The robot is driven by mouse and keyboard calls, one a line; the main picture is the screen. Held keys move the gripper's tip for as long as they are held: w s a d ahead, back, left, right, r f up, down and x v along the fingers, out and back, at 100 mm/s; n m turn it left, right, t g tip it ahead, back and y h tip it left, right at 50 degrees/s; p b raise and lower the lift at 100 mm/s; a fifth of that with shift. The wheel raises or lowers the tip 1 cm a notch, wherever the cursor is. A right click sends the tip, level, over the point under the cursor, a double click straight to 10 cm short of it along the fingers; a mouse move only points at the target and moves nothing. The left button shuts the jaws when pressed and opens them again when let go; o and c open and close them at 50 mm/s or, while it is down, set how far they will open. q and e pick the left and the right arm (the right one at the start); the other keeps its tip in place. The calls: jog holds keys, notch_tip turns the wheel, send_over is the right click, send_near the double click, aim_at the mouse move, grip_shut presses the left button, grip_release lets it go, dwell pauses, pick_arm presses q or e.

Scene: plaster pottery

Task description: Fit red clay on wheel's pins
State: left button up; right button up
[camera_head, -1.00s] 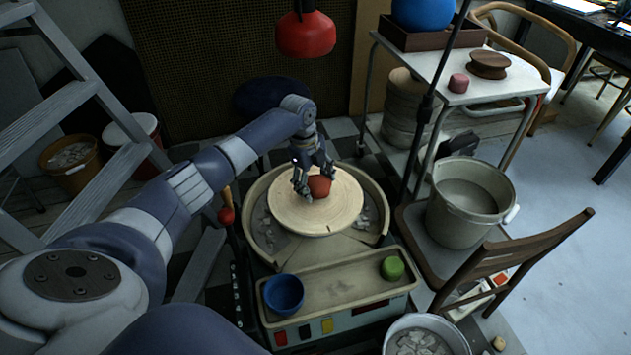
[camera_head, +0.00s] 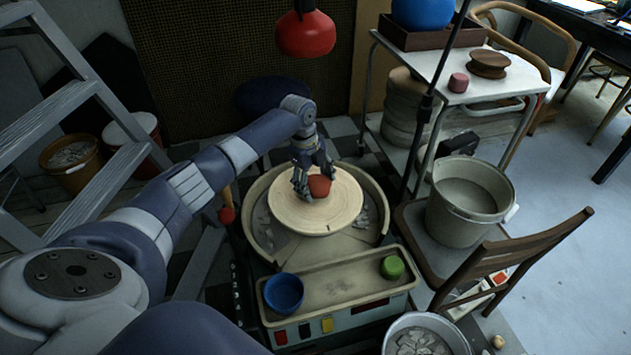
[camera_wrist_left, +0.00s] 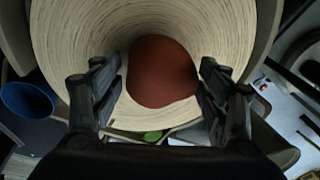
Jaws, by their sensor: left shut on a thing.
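The red clay (camera_head: 319,186) is a rounded lump at the middle of the pale round wheel head (camera_head: 338,215). It also shows in the left wrist view (camera_wrist_left: 161,72), between the two fingers. My left gripper (camera_head: 312,183) reaches down over the wheel and is shut on the clay; its fingers (camera_wrist_left: 160,95) flank the lump on both sides. The clay looks low on or just over the wheel surface; I cannot tell whether it touches. The wheel's pins are not visible. My right gripper is not in view.
A blue bowl (camera_head: 284,293) and a green lump (camera_head: 392,267) sit on the tray (camera_head: 335,286) in front of the wheel. A red lamp (camera_head: 305,35) hangs above. A grey bucket (camera_head: 466,205), wooden chair (camera_head: 500,265) and white-topped cart (camera_head: 440,65) stand right; a ladder (camera_head: 60,110) stands left.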

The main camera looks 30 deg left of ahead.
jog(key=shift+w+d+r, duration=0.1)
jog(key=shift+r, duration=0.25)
pick_arm(q)
jog(key=shift+f, duration=0.2)
jog(key=shift+f, duration=0.2)
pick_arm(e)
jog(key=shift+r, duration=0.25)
pick_arm(q)
jog(key=shift+f, duration=0.15)
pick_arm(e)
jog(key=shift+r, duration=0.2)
pick_arm(q)
jog(key=shift+f, duration=0.2)
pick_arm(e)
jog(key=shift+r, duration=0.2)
